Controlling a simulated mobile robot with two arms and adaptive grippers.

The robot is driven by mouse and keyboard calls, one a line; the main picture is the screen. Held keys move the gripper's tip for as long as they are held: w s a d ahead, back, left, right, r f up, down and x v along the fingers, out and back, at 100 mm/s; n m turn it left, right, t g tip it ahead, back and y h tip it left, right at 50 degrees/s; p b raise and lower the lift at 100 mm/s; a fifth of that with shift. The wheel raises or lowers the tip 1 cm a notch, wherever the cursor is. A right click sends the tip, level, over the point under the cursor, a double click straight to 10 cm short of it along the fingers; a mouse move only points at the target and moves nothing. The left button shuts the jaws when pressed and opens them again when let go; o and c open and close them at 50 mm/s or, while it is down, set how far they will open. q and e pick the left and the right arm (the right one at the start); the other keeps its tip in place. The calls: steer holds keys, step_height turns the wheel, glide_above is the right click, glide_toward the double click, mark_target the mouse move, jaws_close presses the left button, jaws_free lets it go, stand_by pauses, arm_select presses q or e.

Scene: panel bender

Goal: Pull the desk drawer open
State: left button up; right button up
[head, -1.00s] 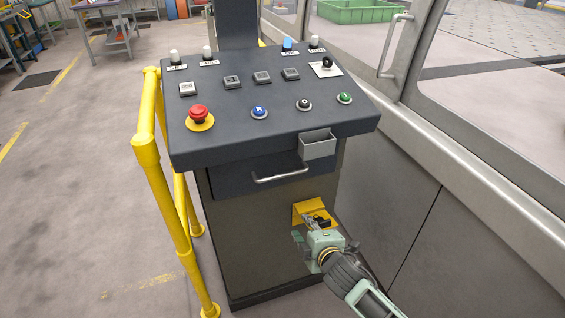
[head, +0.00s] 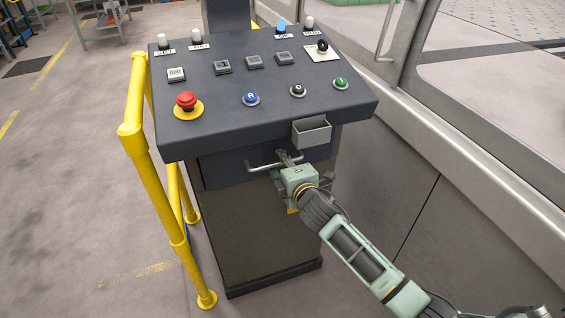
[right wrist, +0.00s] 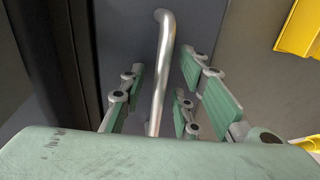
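The desk drawer (head: 222,168) is a dark front under the sloped control panel, and it looks shut. Its metal bar handle (head: 262,167) runs across the front. My right gripper (head: 285,160) is at the right part of the handle. In the right wrist view the handle (right wrist: 160,75) runs between the open green finger pads of my right gripper (right wrist: 157,95), with visible gaps on both sides. The fingers are not closed on it. My left gripper is not in view.
A yellow railing (head: 145,150) stands close at the left of the desk. A grey open box (head: 311,131) hangs on the panel edge just above my gripper. The panel carries a red emergency button (head: 186,101) and several other buttons. A machine wall stands at the right.

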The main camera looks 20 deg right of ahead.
jaws_close()
stand_by(0.6)
